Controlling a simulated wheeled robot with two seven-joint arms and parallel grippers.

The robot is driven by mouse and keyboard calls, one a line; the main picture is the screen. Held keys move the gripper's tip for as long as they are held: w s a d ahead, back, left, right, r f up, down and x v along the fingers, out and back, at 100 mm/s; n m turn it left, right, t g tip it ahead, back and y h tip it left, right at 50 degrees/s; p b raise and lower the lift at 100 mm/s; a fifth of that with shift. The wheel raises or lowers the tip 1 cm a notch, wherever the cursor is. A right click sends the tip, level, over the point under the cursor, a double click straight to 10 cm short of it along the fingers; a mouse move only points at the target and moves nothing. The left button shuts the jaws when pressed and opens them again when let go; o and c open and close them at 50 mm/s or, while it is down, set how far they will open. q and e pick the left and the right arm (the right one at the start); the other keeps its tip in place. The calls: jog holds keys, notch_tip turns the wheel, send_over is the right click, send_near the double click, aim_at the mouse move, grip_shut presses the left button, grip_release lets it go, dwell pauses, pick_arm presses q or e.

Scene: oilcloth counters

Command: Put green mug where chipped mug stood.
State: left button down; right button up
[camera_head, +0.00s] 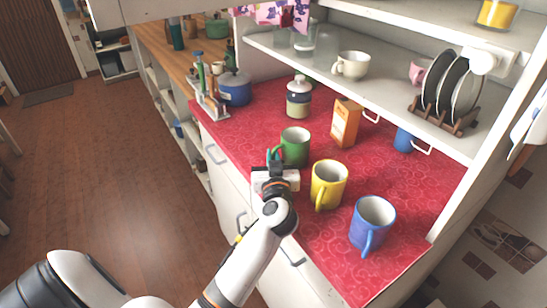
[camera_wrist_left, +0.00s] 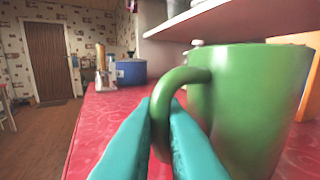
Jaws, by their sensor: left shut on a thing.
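The green mug (camera_head: 295,149) is upright at the counter's left edge in the head view. It fills the right of the left wrist view (camera_wrist_left: 245,105), its handle toward me. My left gripper (camera_head: 273,163) is at the mug's handle side; its teal fingers (camera_wrist_left: 163,112) are shut on the handle. I cannot tell whether the mug's base touches the cloth. A yellow mug (camera_head: 329,184) and a blue mug (camera_head: 372,224) stand nearer on the counter. I see no chip on any mug. My right gripper is out of view.
On the red oilcloth (camera_head: 408,196) stand an orange carton (camera_head: 345,122), a lidded jar (camera_head: 298,98) and a blue pot (camera_head: 235,88). Another blue mug (camera_head: 403,140) is under the shelf (camera_head: 385,92). The shelf holds a cream cup (camera_head: 352,65) and a plate rack (camera_head: 445,118).

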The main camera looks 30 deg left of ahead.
pick_arm(q)
jog(key=c, duration=1.9)
grip_release()
jog(key=shift+f, duration=0.1)
jog(key=o, duration=0.4)
jog(key=shift+r, duration=0.2)
jog(key=b+v, duration=0.1)
jog(key=v, duration=0.4)
jog(key=b+v, duration=0.2)
jog(key=v, duration=0.4)
jog(key=shift+d+f, duration=0.2)
jog(key=shift+s+d+r, duration=0.1)
jog(key=shift+s+d, duration=0.15)
jog(key=shift+s, duration=0.1)
